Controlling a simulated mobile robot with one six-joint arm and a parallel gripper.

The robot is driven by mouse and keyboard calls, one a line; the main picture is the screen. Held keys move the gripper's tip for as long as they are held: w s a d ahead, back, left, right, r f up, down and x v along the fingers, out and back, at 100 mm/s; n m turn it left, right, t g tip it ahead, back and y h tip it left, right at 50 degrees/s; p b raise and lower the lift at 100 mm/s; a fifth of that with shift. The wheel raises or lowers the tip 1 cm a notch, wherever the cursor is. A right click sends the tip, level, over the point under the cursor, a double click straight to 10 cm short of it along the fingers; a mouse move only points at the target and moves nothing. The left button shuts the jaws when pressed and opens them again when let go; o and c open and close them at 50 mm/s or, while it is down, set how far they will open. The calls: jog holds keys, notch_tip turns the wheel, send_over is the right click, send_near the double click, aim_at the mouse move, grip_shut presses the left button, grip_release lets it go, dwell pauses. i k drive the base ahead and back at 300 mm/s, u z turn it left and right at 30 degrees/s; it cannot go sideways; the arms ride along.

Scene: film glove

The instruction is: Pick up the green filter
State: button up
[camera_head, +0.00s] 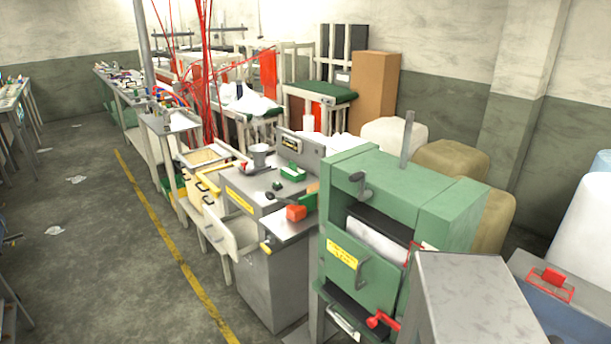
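A small green block-like object (293,173) lies on the grey metal worktop (262,190) in the middle of the view, in front of an upright grey panel with a dark label. It may be the green filter, but it is too small to be sure.
A large green machine (440,195) stands right of the worktop. Open drawers (235,232) jut left. The floor (100,260) on the left is mostly clear.

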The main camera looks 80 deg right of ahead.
aim_at(291, 172)
jog(key=u, duration=0.5)
jog(key=k, duration=0.25)
jog(key=z, duration=1.85)
jog(key=i, duration=1)
jog(key=z, duration=0.15)
jog(key=k, duration=0.55)
jog(key=u, duration=0.05)
